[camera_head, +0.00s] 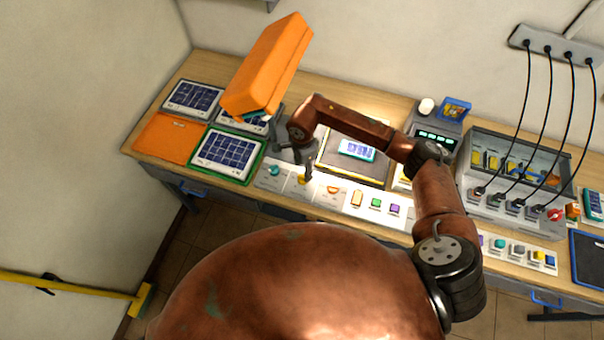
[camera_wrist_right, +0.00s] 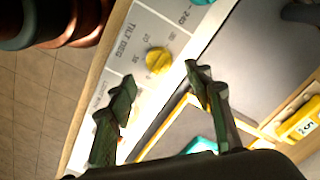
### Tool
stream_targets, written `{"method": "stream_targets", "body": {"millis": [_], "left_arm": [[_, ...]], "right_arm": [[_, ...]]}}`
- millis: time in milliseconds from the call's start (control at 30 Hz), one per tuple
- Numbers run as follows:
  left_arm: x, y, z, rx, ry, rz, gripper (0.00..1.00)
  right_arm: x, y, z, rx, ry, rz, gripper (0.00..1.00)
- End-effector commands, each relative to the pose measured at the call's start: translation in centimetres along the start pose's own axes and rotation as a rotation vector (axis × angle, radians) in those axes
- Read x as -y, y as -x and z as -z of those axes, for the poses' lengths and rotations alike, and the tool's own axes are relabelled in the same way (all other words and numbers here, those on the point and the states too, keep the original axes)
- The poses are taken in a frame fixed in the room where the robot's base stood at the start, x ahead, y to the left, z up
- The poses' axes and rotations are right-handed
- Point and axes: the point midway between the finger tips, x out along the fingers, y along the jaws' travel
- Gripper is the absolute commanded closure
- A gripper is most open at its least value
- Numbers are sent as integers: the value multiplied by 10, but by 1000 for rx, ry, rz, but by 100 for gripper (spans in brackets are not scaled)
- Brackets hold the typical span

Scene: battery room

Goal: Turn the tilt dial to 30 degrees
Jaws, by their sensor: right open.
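The tilt dial is a small yellow knob (camera_wrist_right: 158,61) on a white panel strip marked "TILT DEG" in the right wrist view. Numbers are printed around it, but I cannot tell which one it points at. In the head view the yellow dial (camera_head: 301,180) is partly hidden by my right gripper (camera_head: 296,163). In the wrist view my right gripper (camera_wrist_right: 160,80) is open, with a finger on either side of the line to the knob. The knob shows just beyond the fingertips, with nothing held. My left gripper is not in view.
A teal knob (camera_head: 274,170) sits left on the same strip, and coloured buttons (camera_head: 376,203) lie right. A large orange box-shaped object (camera_head: 268,65) stands above the table's left part. A cabled charger (camera_head: 520,175) stands right.

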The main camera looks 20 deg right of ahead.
Motion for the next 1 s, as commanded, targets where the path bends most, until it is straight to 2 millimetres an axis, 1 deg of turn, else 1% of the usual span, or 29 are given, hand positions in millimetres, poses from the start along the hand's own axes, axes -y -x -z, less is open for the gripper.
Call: {"method": "stream_targets", "body": {"millis": [200, 300, 400, 533, 767, 1000], "left_arm": [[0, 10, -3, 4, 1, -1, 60], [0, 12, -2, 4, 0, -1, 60], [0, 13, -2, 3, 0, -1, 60], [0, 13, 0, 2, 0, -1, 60], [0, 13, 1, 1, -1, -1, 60], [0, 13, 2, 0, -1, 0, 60]], "right_arm": [[-2, -34, -1, 6, -4, -4, 53], [-1, -47, -2, 7, -4, -1, 53], [-1, -55, -2, 7, -2, -1, 53], [0, -60, -3, 6, 0, 1, 53], [0, -61, -3, 6, 1, 1, 54], [0, -61, -4, 7, 2, 1, 70]]}}
